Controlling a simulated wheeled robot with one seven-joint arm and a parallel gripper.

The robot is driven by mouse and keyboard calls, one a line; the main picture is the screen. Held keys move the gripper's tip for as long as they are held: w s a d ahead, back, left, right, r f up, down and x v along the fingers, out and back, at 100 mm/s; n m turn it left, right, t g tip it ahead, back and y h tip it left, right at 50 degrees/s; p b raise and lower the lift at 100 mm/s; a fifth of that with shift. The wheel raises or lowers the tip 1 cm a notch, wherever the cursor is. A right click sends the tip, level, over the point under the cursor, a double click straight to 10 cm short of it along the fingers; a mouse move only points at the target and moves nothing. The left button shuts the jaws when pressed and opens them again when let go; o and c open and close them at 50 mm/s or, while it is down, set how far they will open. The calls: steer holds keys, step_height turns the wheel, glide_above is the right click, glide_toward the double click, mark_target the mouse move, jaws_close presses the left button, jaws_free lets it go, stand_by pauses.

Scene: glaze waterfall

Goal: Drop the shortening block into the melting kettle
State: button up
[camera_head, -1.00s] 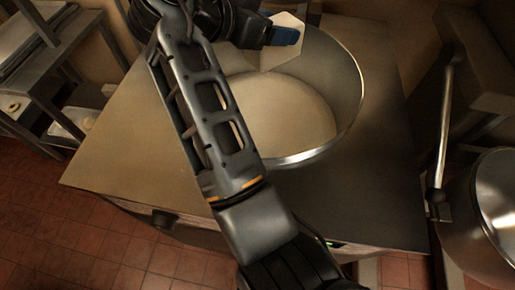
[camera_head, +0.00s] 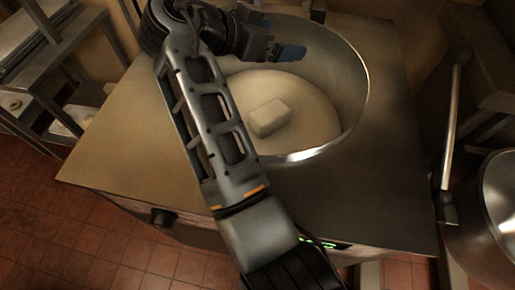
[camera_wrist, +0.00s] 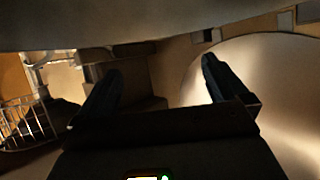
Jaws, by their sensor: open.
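The pale shortening block (camera_head: 269,117) lies in the melting kettle (camera_head: 356,88), on the cream-coloured contents. It is apart from my gripper. My arm hides the kettle's left side. The block is not clearly seen in the wrist view.
The kettle is set in a metal counter (camera_head: 130,140). A metal shelf rack (camera_head: 50,75) stands at the left. A second round steel vessel (camera_head: 490,215) and an upright metal handle (camera_head: 452,130) are at the right. Red tiled floor shows in front.

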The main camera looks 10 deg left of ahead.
steer(key=b+v, duration=0.1)
steer(key=v, duration=0.6)
steer(key=shift+s+a+b, duration=0.25)
steer(key=shift+s+b, duration=0.05)
steer(key=shift+b, duration=0.1)
steer(key=shift+r, duration=0.15)
steer(key=shift+s+a, duration=0.1)
